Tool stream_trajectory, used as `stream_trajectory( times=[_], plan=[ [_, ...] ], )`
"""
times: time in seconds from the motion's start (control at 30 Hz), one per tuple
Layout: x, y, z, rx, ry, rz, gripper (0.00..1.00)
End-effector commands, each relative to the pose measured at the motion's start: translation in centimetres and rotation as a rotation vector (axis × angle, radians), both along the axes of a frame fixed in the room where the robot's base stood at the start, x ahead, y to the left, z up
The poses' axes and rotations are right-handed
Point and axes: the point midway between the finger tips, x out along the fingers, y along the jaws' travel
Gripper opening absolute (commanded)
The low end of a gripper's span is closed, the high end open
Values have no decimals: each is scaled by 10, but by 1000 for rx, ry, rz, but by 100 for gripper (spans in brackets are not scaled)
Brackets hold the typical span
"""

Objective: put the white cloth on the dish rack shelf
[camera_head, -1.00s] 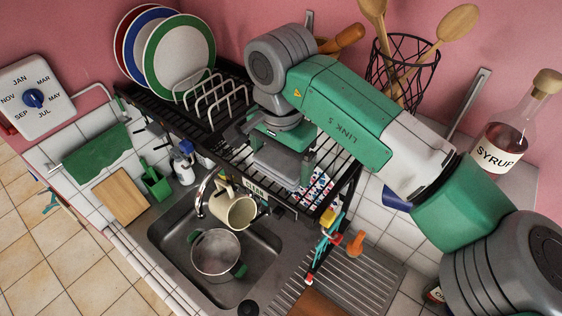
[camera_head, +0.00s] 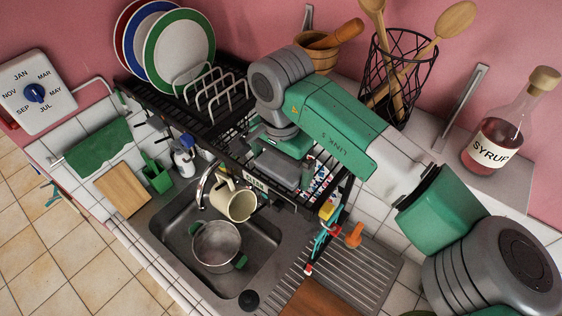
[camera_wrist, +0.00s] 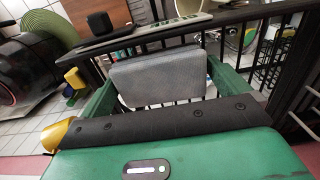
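My gripper (camera_head: 284,160) is low over the right part of the black dish rack shelf (camera_head: 226,152). In the wrist view its two green fingers (camera_wrist: 160,80) stand wide apart. A flat grey slab (camera_wrist: 180,68) with rounded corners lies between them and almost spans the gap. I cannot tell whether it is a folded cloth in the grip or a gripper part. A white cloth with a red and blue pattern (camera_head: 322,178) lies on the rack to the right of my gripper, partly hidden by it. No plain white cloth shows clearly.
Several plates (camera_head: 181,56) and a wire holder (camera_head: 216,93) stand on the rack's left. A CLEAN sign (camera_head: 255,183) is on its front edge. Below is a sink with a pot (camera_head: 217,246) and a cream jug (camera_head: 234,203). A utensil basket (camera_head: 400,75) and syrup bottle (camera_head: 500,130) stand behind.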

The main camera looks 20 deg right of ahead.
Motion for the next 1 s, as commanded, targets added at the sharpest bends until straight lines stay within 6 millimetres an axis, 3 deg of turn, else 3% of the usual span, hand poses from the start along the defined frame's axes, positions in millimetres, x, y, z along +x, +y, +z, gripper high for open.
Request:
stream_trajectory(
  times=[0.17, 0.4, 0.6, 1.0],
  plan=[
    [1, -1, 14, -3, -3, 0, 100],
    [1, -1, 75, -4, -3, -2, 100],
    [1, 0, 113, -3, -1, -1, 100],
    [0, 0, 124, 1, 0, 0, 100]
  ],
)
